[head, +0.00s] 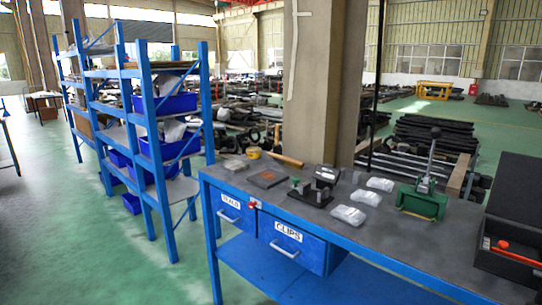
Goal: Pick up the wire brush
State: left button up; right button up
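A tan, wooden-looking bar or handle (286,160) lies at the back edge of the blue workbench (408,242), near the concrete pillar. It may be the wire brush, but no bristles can be made out at this size. No other thing on the bench shows clearly as a wire brush. Neither of my grippers is in the head view.
The bench holds a yellow roll (253,153), a dark red-brown pad (267,179), a black fixture (312,194), clear bags (348,215), a green lever press (423,202) and an open black case (512,240). A blue shelf rack (150,135) stands left.

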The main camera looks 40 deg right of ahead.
aim_at(298, 164)
jog(key=i, duration=0.9)
jog(key=u, duration=1.25)
jog(key=i, duration=0.85)
jog(key=z, duration=2.8)
